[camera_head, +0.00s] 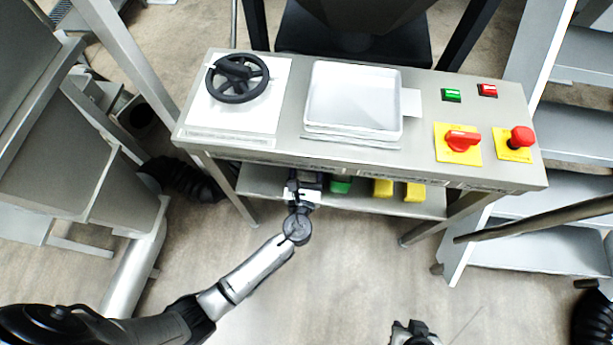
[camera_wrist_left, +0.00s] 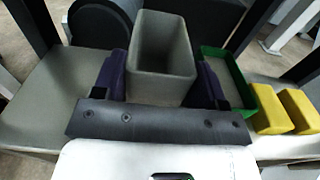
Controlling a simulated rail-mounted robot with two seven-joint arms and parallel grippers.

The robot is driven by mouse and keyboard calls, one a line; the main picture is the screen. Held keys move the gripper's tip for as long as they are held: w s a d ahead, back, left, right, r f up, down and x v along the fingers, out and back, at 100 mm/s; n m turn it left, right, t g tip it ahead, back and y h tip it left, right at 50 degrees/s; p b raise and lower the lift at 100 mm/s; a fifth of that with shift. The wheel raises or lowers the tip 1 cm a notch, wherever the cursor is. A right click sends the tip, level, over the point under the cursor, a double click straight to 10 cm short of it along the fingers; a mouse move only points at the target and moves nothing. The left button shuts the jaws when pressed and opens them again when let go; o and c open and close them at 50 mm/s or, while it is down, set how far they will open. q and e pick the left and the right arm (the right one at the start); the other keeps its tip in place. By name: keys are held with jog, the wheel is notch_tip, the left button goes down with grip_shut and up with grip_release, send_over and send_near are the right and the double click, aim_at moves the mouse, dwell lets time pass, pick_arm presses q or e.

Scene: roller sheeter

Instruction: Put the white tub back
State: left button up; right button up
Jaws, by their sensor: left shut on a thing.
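The white tub (camera_wrist_left: 161,88), looking pale grey in the shade, is upright and open-topped in the left wrist view, between my left gripper's two dark fingers. My left gripper (camera_wrist_left: 162,82) is shut on it. In the camera_head view my left gripper (camera_head: 304,184) reaches under the front edge of the worktop at the lower shelf (camera_head: 262,183), and the tub is hidden there. I cannot tell whether the tub's base touches the shelf. My right gripper (camera_head: 412,333) is at the bottom edge, far from the tub; its jaws are unclear.
A green container (camera_head: 341,185) stands just right of my left gripper, with two yellow blocks (camera_head: 383,188) beyond it. The worktop (camera_head: 288,130) overhangs the shelf. On it are a white tray (camera_head: 352,98), a black handwheel (camera_head: 237,78) and switches. Shelf left of the tub is clear.

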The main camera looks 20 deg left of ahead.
aim_at(306, 179)
pick_arm(q)
jog(key=shift+f+b, duration=1.55)
jog(key=shift+f, duration=0.25)
jog(key=shift+r, duration=0.1)
jog(key=o, duration=1.2)
jog(key=shift+s, duration=0.15)
jog(key=p+v, duration=0.3)
jog(key=v, duration=0.9)
jog(key=shift+p, duration=0.35)
